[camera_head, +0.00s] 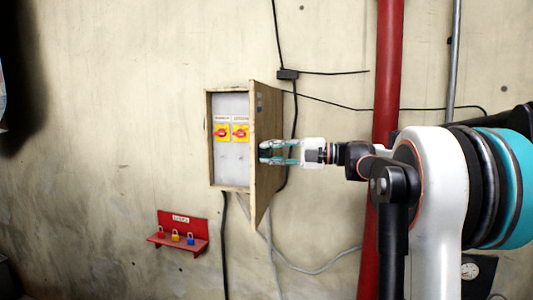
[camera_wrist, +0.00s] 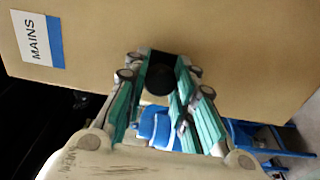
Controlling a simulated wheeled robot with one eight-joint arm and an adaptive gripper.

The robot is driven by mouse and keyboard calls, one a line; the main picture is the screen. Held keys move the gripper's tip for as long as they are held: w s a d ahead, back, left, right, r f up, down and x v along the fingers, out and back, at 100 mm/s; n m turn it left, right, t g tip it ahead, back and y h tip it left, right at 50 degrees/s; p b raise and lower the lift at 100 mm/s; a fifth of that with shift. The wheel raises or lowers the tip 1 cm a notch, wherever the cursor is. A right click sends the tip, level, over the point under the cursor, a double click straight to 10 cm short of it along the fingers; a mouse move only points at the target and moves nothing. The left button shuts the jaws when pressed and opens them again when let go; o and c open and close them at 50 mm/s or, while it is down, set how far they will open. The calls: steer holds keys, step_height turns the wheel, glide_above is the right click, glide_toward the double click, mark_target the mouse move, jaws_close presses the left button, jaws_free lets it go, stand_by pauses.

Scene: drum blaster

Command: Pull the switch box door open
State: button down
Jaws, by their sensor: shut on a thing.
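The switch box (camera_head: 231,105) hangs on the wall with its door (camera_head: 268,115) swung out from its right side. Its grey inside shows two red rotary switches on yellow plates, the left switch (camera_head: 221,131) and the right switch (camera_head: 240,132). My gripper (camera_head: 265,152) is at the door's outer face, coming from the right. In the wrist view my gripper (camera_wrist: 161,80) is shut on a round black knob (camera_wrist: 160,78) on the tan door. A "MAINS" label (camera_wrist: 36,40) with a blue edge is on the door.
A red shelf (camera_head: 181,242) with small padlocks is on the wall below left. A thick red pipe (camera_head: 388,60) runs vertically behind my arm. Cables hang behind and below the box. The wall left of the box is clear.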

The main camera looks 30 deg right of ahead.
stand_by(0.3)
steer(key=c, duration=1.5)
jaws_free()
steer(key=shift+w, duration=0.1)
steer(key=shift+o, duration=1)
steer(key=shift+w, duration=0.1)
steer(key=shift+d, duration=0.1)
steer(key=v, duration=1.2)
